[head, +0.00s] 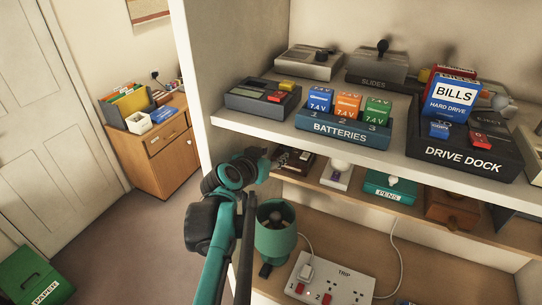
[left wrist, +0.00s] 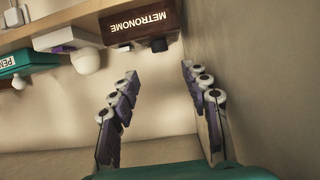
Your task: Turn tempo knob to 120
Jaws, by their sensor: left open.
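The metronome (left wrist: 141,24) is a dark brown box with a white METRONOME label, upside down in the left wrist view. A black knob (left wrist: 158,45) sticks out from it, near the side wall. In the head view the metronome (head: 297,157) stands at the left end of the middle shelf, partly hidden under the upper shelf. My left gripper (left wrist: 160,74) is open and empty, its fingers pointing toward the knob and apart from it. In the head view the left gripper (head: 262,164) is just left of the metronome. The knob's setting is unreadable. My right gripper is out of view.
The side panel (left wrist: 235,55) stands close beside the left gripper. A white device with a round knob (head: 340,168) and the teal PENS box (head: 391,187) share the middle shelf. The upper shelf (head: 350,146) overhangs them.

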